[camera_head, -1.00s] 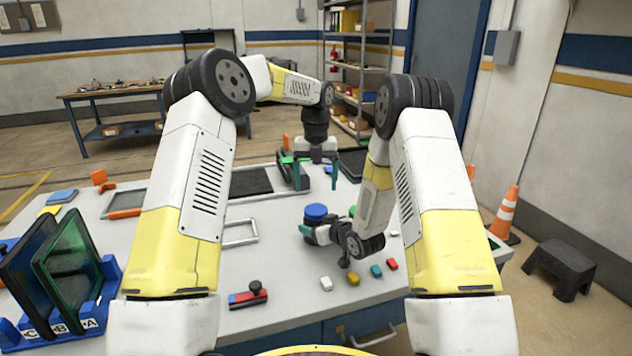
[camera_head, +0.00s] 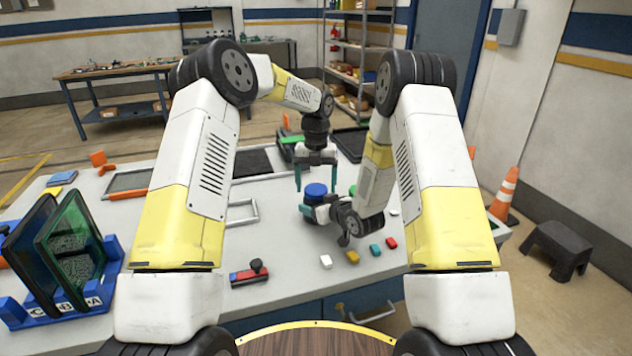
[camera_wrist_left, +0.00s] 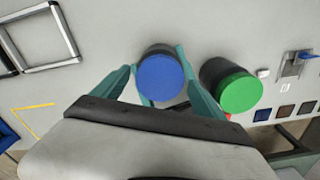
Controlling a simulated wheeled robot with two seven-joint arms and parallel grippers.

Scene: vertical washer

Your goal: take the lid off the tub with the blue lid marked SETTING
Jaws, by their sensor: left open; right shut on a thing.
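The tub has a round blue lid (camera_head: 315,188), and its dark body shows below the lid in the left wrist view (camera_wrist_left: 159,48). No marking is legible on the lid. My left gripper (camera_head: 316,184) is open and points down over the tub. In the left wrist view its teal fingers (camera_wrist_left: 155,72) lie on either side of the lid, and I cannot tell whether they touch it. My right gripper (camera_head: 313,211) comes in low from the right and is shut on the tub's body, which it partly hides.
A tub with a green lid (camera_wrist_left: 238,93) stands close to the right of the blue one. An empty grey frame (camera_head: 242,213) lies to the left.

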